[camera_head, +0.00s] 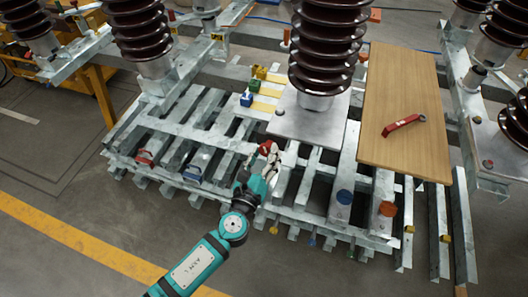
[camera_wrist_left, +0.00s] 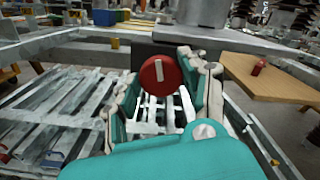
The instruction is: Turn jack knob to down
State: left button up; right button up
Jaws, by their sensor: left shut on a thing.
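A round red knob (camera_head: 266,147) with a white pointer line is at the front edge of the grey plate under the middle insulator. In the left wrist view the knob (camera_wrist_left: 158,76) faces me and its line stands nearly upright. My left gripper (camera_head: 262,166) has its fingers on both sides of the knob and is shut on it. The fingers (camera_wrist_left: 165,85) frame the knob in the left wrist view. The knob's mount is mostly hidden. No right gripper shows in either view.
Slatted metal frame (camera_head: 180,150) lies around the knob. A wooden board (camera_head: 408,80) with a red handled item (camera_head: 404,125) is at right. Tall brown insulators (camera_head: 330,45) stand behind. Blue (camera_head: 344,197) and orange (camera_head: 387,209) discs sit at front right; small coloured blocks (camera_head: 255,86) behind.

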pick_arm(q)
jog(key=shift+m+p, duration=0.4)
jog(key=shift+m, duration=0.8)
jog(key=o, duration=1.2)
jog(key=shift+s, duration=0.1)
jog(key=v, duration=1.2)
